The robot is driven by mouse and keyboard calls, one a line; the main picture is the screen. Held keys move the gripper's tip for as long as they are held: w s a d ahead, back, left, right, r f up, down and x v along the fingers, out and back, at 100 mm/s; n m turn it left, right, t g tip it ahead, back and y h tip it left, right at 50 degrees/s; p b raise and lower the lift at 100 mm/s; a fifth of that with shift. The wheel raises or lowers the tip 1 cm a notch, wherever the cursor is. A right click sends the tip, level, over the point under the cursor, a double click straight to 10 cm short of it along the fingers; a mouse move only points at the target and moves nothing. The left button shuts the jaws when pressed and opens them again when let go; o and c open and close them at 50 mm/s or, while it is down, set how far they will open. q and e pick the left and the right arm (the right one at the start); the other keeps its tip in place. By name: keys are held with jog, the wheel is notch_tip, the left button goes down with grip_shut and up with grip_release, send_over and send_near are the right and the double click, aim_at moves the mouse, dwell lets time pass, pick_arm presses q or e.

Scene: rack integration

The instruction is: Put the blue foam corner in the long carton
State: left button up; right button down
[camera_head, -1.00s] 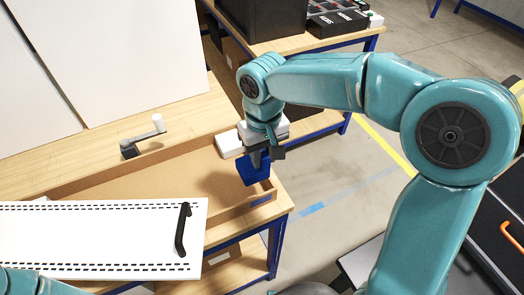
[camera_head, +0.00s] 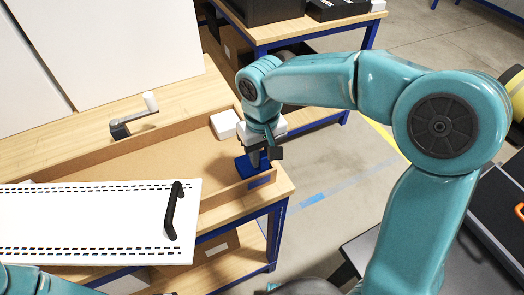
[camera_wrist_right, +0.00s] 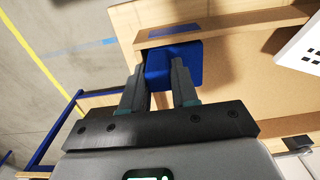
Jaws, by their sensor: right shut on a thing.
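The blue foam corner (camera_head: 246,168) is held between the fingers of my right gripper (camera_head: 255,158), at the right end of the long carton (camera_head: 232,194). It is low within the carton's end; I cannot tell whether it touches the floor. In the right wrist view, the fingers of my right gripper (camera_wrist_right: 160,72) are shut on the blue foam corner (camera_wrist_right: 187,63), close to the end wall of the long carton (camera_wrist_right: 225,28). My left gripper is out of view.
A white perforated panel (camera_head: 90,222) with a black handle (camera_head: 173,212) covers the carton's near left part. A white block (camera_head: 225,123) lies by the far side. A crank handle (camera_head: 133,117) stands behind. The carton's middle floor is bare.

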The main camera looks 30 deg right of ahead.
jog(key=shift+s+d, duration=0.1)
jog(key=shift+f+b, duration=0.3)
jog(key=shift+f, duration=0.1)
jog(key=shift+f, duration=0.15)
